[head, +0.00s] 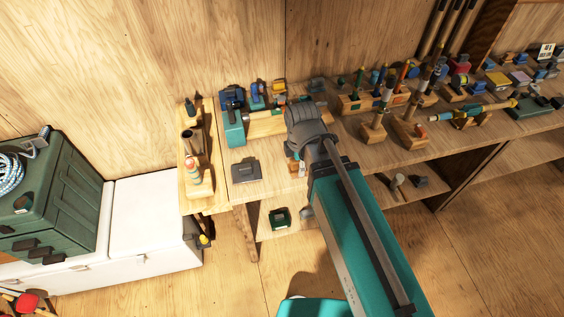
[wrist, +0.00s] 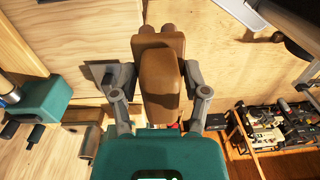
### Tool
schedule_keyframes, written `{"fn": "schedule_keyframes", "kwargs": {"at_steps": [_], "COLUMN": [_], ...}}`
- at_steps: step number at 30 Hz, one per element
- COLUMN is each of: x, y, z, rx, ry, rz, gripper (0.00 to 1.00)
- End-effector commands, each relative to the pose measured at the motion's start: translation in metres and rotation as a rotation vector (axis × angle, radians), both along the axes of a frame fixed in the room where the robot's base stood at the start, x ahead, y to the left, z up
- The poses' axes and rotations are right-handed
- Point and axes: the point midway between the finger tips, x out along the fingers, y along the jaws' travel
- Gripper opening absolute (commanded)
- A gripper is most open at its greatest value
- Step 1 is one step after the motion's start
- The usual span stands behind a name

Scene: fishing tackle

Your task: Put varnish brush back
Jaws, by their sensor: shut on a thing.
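In the wrist view my gripper (wrist: 158,92) is shut on a smooth brown, rounded block-like thing (wrist: 160,60). It may be the varnish brush, seen at its handle, but no bristles show, so I cannot tell for sure. Its far end has two rounded lobes. In the head view my grey wrist (head: 306,125) is over the workbench (head: 345,150), and it hides most of the gripper and the held thing. I cannot make out a separate place for the brush.
A dark flat box (head: 246,171) lies on the bench left of my wrist, near a teal tool (head: 234,131). Wooden holders (head: 375,132) with upright tools stand to the right. A white cooler (head: 150,225) and green box (head: 55,200) are at left.

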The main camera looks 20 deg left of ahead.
Motion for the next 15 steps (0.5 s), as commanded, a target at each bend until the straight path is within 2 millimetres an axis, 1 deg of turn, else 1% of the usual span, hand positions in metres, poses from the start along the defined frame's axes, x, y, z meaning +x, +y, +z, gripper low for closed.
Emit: {"fn": "schedule_keyframes", "kwargs": {"at_steps": [5,8,11,15], "x": [0.006,0.014,0.024,0.044], "y": [0.005,0.01,0.018,0.033], "z": [-0.004,-0.009,-0.015,-0.027], "rx": [0.0,0.0,0.0,0.0], "ry": [0.0,0.0,0.0,0.0], "rz": [0.001,0.001,0.001,0.001], "gripper": [0.21,0.21,0.21,0.21]}}
